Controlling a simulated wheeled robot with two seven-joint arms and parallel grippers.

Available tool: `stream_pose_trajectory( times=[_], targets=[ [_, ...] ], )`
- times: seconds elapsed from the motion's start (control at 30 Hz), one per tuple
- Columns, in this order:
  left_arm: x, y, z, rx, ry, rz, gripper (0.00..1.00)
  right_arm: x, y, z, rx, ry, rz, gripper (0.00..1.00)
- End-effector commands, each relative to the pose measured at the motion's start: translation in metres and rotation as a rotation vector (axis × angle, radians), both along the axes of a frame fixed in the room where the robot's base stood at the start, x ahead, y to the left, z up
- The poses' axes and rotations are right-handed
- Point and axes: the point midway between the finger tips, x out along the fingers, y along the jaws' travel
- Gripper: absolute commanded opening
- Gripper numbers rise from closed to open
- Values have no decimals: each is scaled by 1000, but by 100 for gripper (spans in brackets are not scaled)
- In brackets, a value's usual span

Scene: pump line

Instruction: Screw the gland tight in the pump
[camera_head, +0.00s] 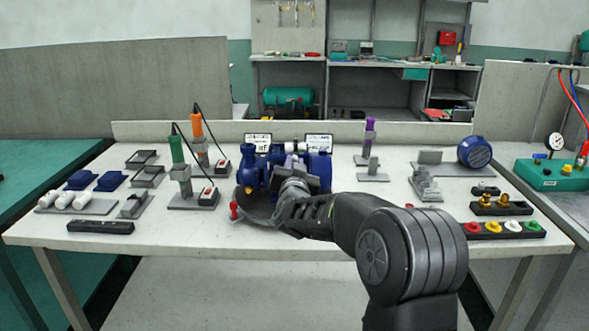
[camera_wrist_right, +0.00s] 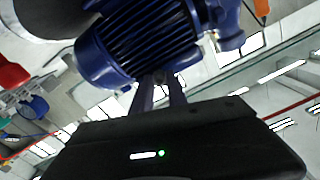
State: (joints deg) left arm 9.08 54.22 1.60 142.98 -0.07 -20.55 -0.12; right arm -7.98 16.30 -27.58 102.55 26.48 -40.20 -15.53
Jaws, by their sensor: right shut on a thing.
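The blue pump (camera_head: 318,168) stands near the middle of the table, with a ribbed blue body that fills the top of the right wrist view (camera_wrist_right: 140,45). My right gripper (camera_head: 290,170) reaches in from the front and covers part of the pump. In the right wrist view its two fingers (camera_wrist_right: 158,85) point at the pump and are shut on a small part there. I take that part for the gland, but it is mostly hidden by the fingers and the pump. My left gripper is in neither view.
Green (camera_head: 177,152) and orange (camera_head: 197,125) handled tools stand in holders left of the pump. A purple-handled tool (camera_head: 370,132) stands to the right. Brass fittings (camera_head: 502,199) sit in a dark block at right, behind a row of coloured caps (camera_head: 505,229).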

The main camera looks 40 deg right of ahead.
Motion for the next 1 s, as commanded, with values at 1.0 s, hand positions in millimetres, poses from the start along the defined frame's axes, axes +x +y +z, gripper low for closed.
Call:
stream_pose_trajectory(
  times=[1.0],
  targets=[
    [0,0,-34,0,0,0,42,0,0,0,241,-175,0,32]
  ],
)
